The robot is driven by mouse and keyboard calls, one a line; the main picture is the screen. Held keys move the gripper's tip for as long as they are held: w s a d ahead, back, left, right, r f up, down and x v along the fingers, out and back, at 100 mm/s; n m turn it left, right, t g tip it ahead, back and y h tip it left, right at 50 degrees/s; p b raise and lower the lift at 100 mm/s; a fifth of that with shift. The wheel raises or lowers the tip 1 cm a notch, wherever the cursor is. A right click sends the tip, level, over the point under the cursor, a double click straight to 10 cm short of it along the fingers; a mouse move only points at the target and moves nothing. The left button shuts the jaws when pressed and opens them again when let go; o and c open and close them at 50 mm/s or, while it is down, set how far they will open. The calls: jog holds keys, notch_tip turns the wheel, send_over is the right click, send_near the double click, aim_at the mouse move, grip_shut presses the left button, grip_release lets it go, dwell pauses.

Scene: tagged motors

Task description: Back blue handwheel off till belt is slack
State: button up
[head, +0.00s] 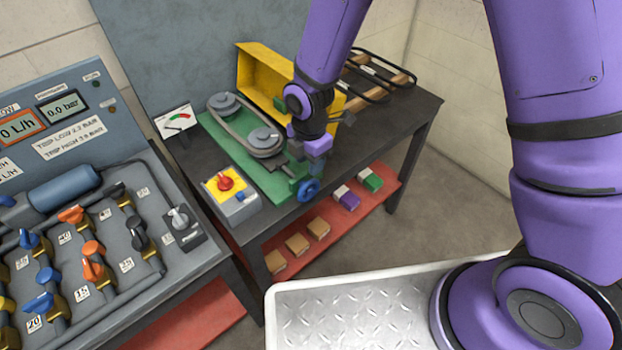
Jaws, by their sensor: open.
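The blue handwheel (308,190) sits at the front right end of a green machine base (225,140) on the dark bench. A dark belt (238,130) loops around two grey pulleys, one at the back left (223,102) and one at the front right (265,137). I cannot tell the belt's tension from its shape. A small dial gauge (176,121) with green and red marks stands left of the base. My gripper (314,150) is open, above and close to the handwheel, apart from it; its fingertips are small and hard to make out.
A valve panel (85,240) fills the left. Boxes (297,243) lie on the red lower shelf.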

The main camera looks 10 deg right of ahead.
aim_at(309, 181)
notch_tip(309, 181, down, 7)
jog(key=shift+f, duration=0.2)
dwell(0.4)
grip_shut()
